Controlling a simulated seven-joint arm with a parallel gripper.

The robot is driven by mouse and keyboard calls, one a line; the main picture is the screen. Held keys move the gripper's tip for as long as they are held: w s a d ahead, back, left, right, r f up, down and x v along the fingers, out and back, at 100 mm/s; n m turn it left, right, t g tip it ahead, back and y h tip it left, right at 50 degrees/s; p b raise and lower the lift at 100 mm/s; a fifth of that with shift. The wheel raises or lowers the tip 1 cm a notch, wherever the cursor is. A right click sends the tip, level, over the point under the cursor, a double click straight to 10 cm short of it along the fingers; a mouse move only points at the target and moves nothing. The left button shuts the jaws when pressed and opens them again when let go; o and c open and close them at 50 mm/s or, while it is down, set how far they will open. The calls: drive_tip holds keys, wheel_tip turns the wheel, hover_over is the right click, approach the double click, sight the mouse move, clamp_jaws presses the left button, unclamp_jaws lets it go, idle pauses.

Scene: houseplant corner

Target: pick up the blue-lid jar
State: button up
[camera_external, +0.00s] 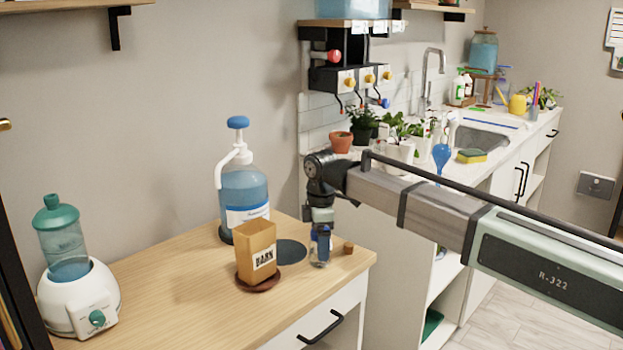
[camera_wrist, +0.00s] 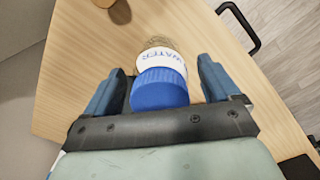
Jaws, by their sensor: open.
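The blue-lid jar (camera_external: 319,259) is a small clear jar standing near the right front part of the wooden counter. In the wrist view its ribbed blue lid (camera_wrist: 160,88) faces the camera, with a white band lettered "WATER" beyond it. My gripper (camera_external: 320,232) points down over the jar. In the wrist view my gripper (camera_wrist: 160,72) is open, with one blue-grey finger on each side of the lid. Gaps show between the lid and both fingers. The lid is mostly hidden by the gripper in the external view.
A tan carton (camera_external: 257,250) stands on a brown saucer (camera_external: 259,284) left of the jar. A dark round mat (camera_external: 291,251) lies between them. A small brown cork (camera_external: 348,248) is right of the jar. A blue pump bottle (camera_external: 243,190) stands behind. The counter's edge is close.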

drive_tip(key=shift+f, duration=0.6)
drive_tip(key=c, duration=1.2)
